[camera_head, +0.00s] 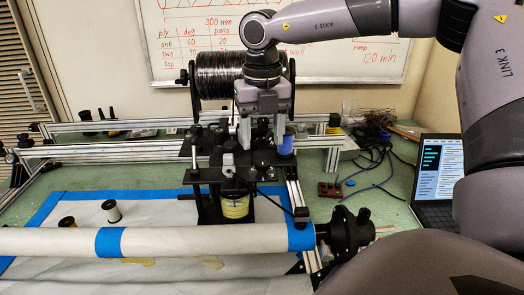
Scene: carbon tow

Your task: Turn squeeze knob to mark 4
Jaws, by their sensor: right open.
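My right gripper (262,138) points down over the black carriage (208,195) of the winding machine, its two grey fingers apart. Its fingertips are at or just above the carriage top; I cannot tell whether they touch anything. A blue cylindrical part (286,145) stands beside the right finger. A small light-grey knob-like part (228,160) sits left of the fingers. I cannot tell which part is the squeeze knob, and no mark numbers are readable. The area between the fingers is partly hidden. My left gripper is not in view.
A black spool (218,75) of tow stands behind the carriage. A white tube (190,240) with blue bands crosses the front, ending at a black chuck (345,230). A laptop (436,175), cables (375,150) and a red box (330,190) lie on the right of the green table (385,190).

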